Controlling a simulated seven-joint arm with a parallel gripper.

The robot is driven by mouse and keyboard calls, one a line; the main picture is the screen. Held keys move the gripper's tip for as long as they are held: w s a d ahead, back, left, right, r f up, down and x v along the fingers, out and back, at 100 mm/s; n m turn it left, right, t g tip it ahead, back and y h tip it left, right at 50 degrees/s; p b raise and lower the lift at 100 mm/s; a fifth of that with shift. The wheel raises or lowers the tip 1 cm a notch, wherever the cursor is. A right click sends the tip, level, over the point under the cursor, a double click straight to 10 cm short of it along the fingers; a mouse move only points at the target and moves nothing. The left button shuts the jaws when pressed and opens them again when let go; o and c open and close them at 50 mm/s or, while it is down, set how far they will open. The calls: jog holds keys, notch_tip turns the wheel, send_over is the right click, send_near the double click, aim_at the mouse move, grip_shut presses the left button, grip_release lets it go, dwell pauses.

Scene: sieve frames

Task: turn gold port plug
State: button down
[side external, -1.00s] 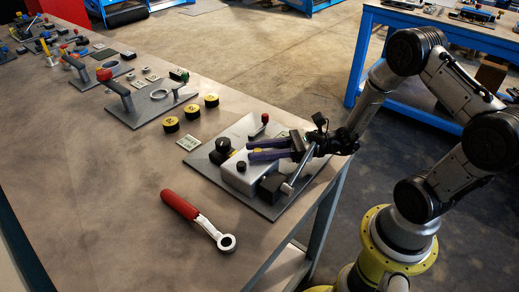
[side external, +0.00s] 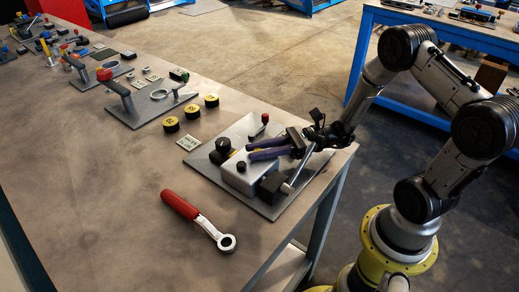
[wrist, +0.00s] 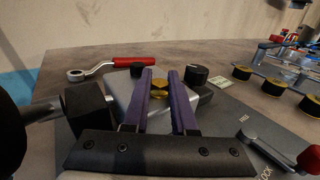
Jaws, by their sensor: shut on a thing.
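The gold port plug (wrist: 159,89) sits on the grey housing (wrist: 124,88) and shows between my two purple fingers in the wrist view. My gripper (wrist: 160,76) is shut on it, one finger on each side. In the side view my gripper (side external: 249,150) reaches in from the right over the housing (side external: 238,178), and the plug is hidden there by the fingers. The plug's turn angle cannot be read clearly.
A black knob (side external: 223,145), a small black cap (side external: 241,166), a black block with a metal bar (side external: 271,188) and a red-tipped lever (side external: 265,118) crowd the fingers. A red-handled ring wrench (side external: 181,205) lies on the table in front. Yellow-topped black discs (side external: 192,112) stand further back.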

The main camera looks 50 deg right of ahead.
jog(key=c, duration=0.7)
grip_release()
jog(key=v, duration=1.3)
jog(key=shift+s+d, duration=0.3)
jog(key=shift+c, duration=0.4)
